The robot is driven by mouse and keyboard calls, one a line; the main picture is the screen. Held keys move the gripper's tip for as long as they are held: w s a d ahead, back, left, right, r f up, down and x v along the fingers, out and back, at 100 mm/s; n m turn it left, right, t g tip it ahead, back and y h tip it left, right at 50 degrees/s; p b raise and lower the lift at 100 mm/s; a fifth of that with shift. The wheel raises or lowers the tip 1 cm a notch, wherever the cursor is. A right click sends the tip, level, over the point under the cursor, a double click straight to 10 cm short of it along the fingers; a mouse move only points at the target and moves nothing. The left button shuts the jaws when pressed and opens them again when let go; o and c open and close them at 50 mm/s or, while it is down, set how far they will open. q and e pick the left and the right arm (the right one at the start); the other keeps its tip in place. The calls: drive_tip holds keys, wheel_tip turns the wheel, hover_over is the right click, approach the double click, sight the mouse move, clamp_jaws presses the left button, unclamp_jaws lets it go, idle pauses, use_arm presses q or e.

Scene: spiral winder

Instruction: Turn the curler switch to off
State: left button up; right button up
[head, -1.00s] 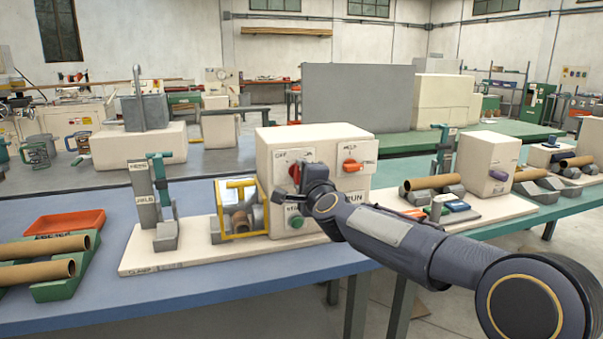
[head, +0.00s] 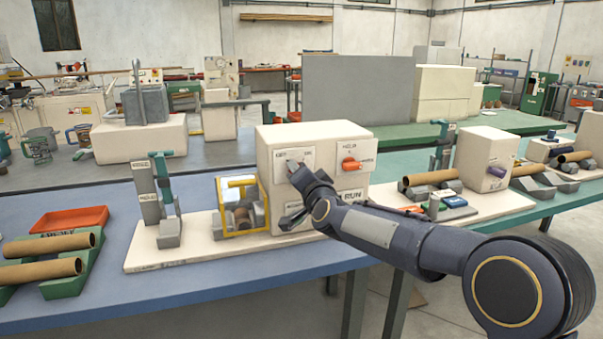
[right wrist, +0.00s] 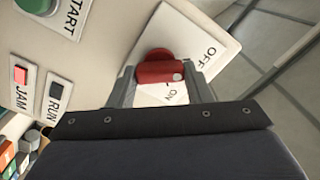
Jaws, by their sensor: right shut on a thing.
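The cream machine box (head: 268,140) stands on the blue bench. Its left white switch plate (head: 309,158) has a knob hidden behind my right gripper (head: 294,166). In the right wrist view this red switch knob (right wrist: 155,72) sits between the two grey fingers of my right gripper (right wrist: 155,82), which are shut on it. The white dot on the knob is at its right end, between the words OFF and ON on the plate (right wrist: 213,45). My left gripper is not in view.
A second orange-red knob (head: 350,163) is on the plate to the right. A green START button (right wrist: 38,5) and JAM and RUN lamps lie close by in the right wrist view. A yellow frame guard (head: 240,207) stands left of the box.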

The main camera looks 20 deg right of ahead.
drive_tip(key=shift+f+n, duration=0.15)
drive_tip(key=shift+n, duration=0.15)
drive_tip(key=o, duration=1)
drive_tip(key=s, duration=0.7)
drive_tip(key=shift+s+d, duration=0.1)
drive_tip(key=shift+s, duration=0.3)
drive_tip(key=shift+s, duration=0.1)
